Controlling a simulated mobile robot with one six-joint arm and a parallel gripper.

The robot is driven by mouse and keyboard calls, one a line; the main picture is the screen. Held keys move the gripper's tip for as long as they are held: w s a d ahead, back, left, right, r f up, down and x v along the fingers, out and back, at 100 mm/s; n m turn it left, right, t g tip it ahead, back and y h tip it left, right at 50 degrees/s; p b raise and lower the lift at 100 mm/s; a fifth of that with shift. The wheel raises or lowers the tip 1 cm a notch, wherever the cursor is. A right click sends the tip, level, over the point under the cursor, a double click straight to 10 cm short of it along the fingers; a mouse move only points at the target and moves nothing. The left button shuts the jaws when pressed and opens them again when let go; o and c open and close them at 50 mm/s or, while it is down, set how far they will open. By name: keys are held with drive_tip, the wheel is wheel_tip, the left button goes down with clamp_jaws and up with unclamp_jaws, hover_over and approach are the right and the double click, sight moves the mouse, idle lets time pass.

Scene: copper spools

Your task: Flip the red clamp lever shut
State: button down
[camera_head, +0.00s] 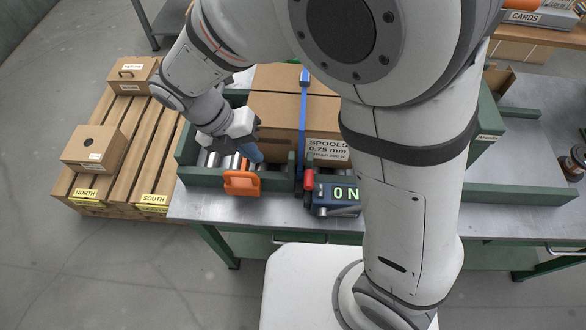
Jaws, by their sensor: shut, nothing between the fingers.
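A small red piece (309,179), which looks like the clamp lever, stands at the left end of a dark blue device (336,196) with lit green letters beginning "ON". Its exact angle is too small to tell, and my arm hides the device's right end. A blue strap (303,115) runs over the brown "SPOOLS" carton (325,149) and down toward the red piece. My gripper (250,150) is shut and empty, pointing down in front of the carton's left part. It is to the left of the red piece and apart from it.
An orange handle-shaped object (241,183) sits at the front edge of the green-railed roller bench (215,178), just below my gripper. A slatted pallet (120,155) with two small boxes lies to the left. My arm covers much of the right side.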

sight(314, 185)
drive_tip(key=shift+d+f, duration=0.1)
drive_tip(key=d+f+p, duration=0.2)
drive_tip(key=d+f, duration=0.6)
drive_tip(key=shift+d, duration=0.15)
idle(0.4)
drive_tip(key=shift+r, duration=0.2)
